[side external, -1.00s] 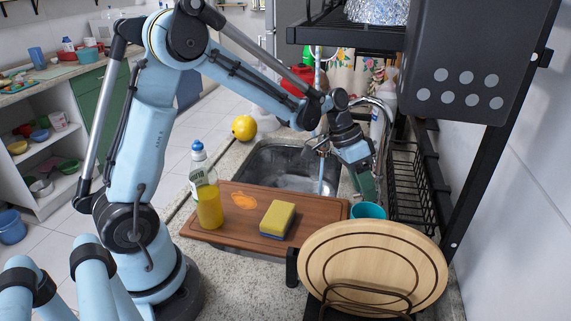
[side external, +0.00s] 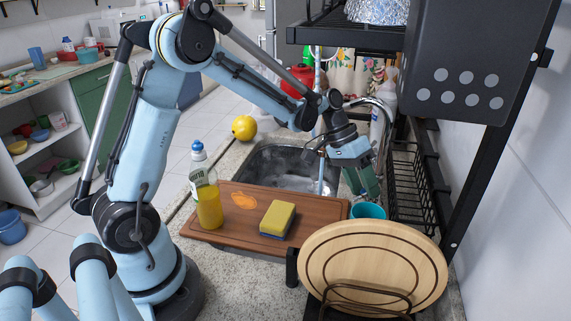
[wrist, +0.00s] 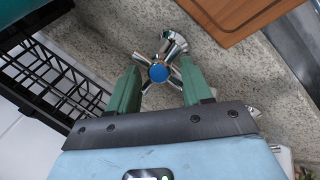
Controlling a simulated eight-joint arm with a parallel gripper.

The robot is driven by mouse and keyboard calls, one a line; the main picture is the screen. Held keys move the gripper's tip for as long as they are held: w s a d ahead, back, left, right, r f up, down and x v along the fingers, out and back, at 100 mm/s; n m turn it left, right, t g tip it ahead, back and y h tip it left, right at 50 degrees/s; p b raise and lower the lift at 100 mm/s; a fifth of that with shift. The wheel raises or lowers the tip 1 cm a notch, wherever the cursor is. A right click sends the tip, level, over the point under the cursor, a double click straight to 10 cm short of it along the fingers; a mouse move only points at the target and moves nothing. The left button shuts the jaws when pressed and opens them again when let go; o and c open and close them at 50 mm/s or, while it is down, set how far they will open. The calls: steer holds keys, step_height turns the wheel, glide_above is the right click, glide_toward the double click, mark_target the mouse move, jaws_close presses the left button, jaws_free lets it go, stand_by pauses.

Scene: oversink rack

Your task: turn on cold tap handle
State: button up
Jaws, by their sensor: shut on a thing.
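The cold tap handle (wrist: 158,73) is a chrome cross with a blue cap in the wrist view. My gripper (wrist: 161,82) has its green fingers on either side of the handle, shut on its arms. In the side external view my gripper (side external: 364,181) points down behind the sink, just beyond the teal cup, and the handle is hidden there. The curved chrome spout (side external: 381,104) rises behind my wrist. A pale bluish vertical streak (side external: 322,172), seemingly water, drops into the metal sink (side external: 283,163).
A brown cutting board (side external: 247,222) lies across the sink front with a yellow soap bottle (side external: 209,203) and a sponge (side external: 278,219). A teal cup (side external: 368,211) stands close to my gripper. A black wire rack (side external: 404,190) and a round wooden board (side external: 372,268) crowd the right.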

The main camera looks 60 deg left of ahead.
steer(key=shift+s+a+f, duration=0.15)
steer(key=shift+s+a, duration=0.05)
steer(key=o, duration=1.3)
steer(key=shift+d, duration=0.1)
steer(key=shift+w, duration=0.1)
steer(key=shift+a+r, duration=0.2)
steer(key=shift+r, duration=0.3)
steer(key=r, duration=0.6)
steer(key=a+r, duration=0.1)
steer(key=r, duration=0.1)
steer(key=shift+s+r, duration=0.3)
steer(key=shift+r, duration=0.1)
steer(key=s+t+y, duration=0.1)
steer(key=s+y, duration=0.1)
steer(key=s, duration=0.3)
steer(key=s+f+t+y, duration=0.1)
steer(key=s+t+y, duration=0.1)
steer(key=s, duration=0.3)
steer(key=s+f+t+y, duration=0.1)
steer(key=s+t+y, duration=0.1)
steer(key=s, duration=0.3)
steer(key=shift+s+d+f, duration=0.15)
steer(key=shift+s+d, duration=0.1)
steer(key=shift+s, duration=0.1)
